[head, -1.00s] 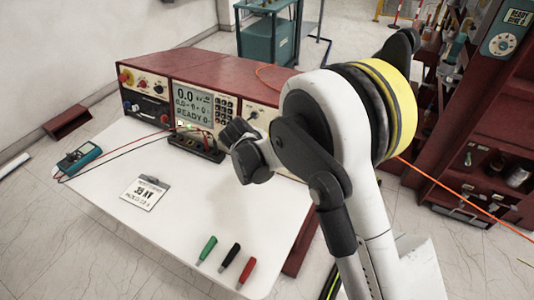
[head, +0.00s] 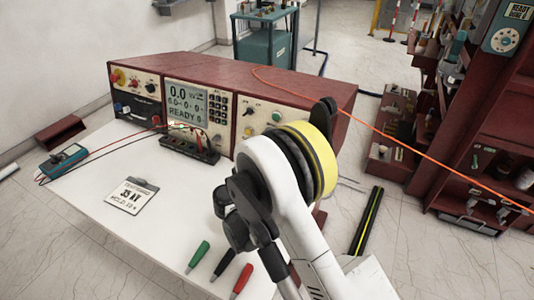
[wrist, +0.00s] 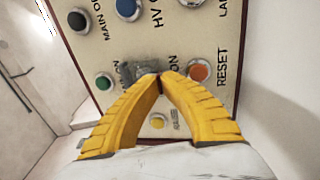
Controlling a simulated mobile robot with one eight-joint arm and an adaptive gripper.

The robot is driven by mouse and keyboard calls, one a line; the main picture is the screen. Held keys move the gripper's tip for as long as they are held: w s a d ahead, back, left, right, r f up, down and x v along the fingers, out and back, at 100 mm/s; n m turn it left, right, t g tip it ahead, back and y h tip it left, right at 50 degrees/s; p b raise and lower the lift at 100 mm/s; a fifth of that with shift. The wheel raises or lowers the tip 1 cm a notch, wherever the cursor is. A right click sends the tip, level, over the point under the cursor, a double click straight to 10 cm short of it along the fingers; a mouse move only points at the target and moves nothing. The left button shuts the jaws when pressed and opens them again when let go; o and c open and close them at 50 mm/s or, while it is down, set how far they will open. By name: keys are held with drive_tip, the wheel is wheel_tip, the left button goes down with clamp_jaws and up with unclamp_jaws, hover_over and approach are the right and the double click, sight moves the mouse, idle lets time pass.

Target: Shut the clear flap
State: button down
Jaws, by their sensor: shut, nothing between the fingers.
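In the wrist view my gripper (wrist: 160,82) has its two yellow fingers shut, with their tips together in front of a cream button panel (wrist: 122,58). A small greyish, see-through piece (wrist: 146,68), which looks like the clear flap, sits right at the fingertips. The fingers partly cover it, and I cannot tell whether they touch it or how far it is open. In the head view my arm hides the gripper, and I cannot make out the flap on the red console (head: 215,72).
Around the fingertips are blue (wrist: 125,8), green (wrist: 103,82), orange (wrist: 198,70) and yellow (wrist: 157,121) buttons. A black terminal block (head: 188,148) with leads stands before the console. A card (head: 131,196), a meter (head: 63,160) and several colored-handled tools lie on the white table (head: 120,235).

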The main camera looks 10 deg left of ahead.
drive_tip(key=shift+w+d+f+t, duration=0.1)
drive_tip(key=shift+w+t, duration=0.1)
drive_tip(key=shift+t, duration=0.2)
drive_tip(key=c, duration=1.6)
unclamp_jaws()
drive_tip(key=v, duration=1.2)
